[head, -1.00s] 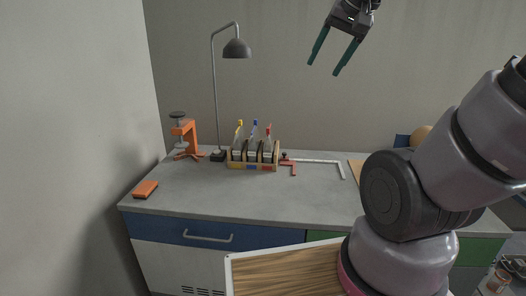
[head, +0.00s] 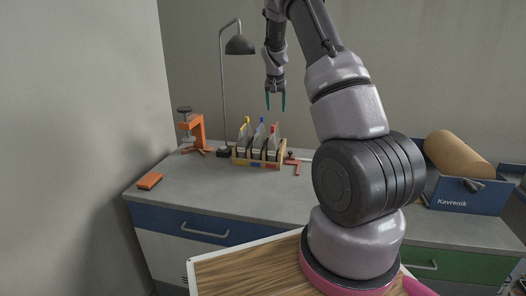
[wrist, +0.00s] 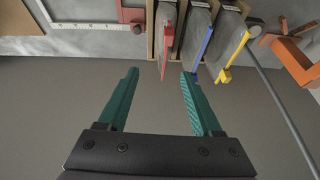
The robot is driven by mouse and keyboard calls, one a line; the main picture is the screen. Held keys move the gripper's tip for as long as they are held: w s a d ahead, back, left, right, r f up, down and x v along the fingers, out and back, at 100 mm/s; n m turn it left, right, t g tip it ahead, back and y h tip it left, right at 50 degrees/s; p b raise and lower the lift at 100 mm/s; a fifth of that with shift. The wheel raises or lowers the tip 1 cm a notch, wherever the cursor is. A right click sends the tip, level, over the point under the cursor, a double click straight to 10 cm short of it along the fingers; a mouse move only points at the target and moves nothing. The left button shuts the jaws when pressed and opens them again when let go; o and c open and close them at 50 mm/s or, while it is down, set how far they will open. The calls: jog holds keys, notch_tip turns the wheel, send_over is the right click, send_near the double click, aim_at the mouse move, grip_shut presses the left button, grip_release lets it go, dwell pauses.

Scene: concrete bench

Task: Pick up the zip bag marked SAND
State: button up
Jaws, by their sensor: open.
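Three dark zip bags stand upright in a wooden rack (head: 240,161) on the bench. One has a yellow top strip (head: 246,122), one a blue strip (head: 261,123) and one a red strip (head: 273,128). In the wrist view the red strip (wrist: 167,50), blue strip (wrist: 203,48) and yellow strip (wrist: 237,57) run left to right. Their labels are too small to read, so I cannot tell which is SAND. My gripper (head: 275,106) is open and empty, pointing down above the rack's right part. In the wrist view its teal fingers (wrist: 158,74) are apart, below the red and blue strips.
An orange block (head: 149,181) lies at the front left. A red-ended square (head: 292,166) lies right of the rack. The bench front (head: 220,193) is clear.

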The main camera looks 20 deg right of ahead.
jog(key=x, duration=0.5)
jog(key=w+x, duration=0.1)
jog(key=x, duration=0.2)
jog(key=shift+a+r, duration=0.1)
jog(key=shift+a, duration=0.3)
jog(key=shift+x, duration=2.9)
grip_shut()
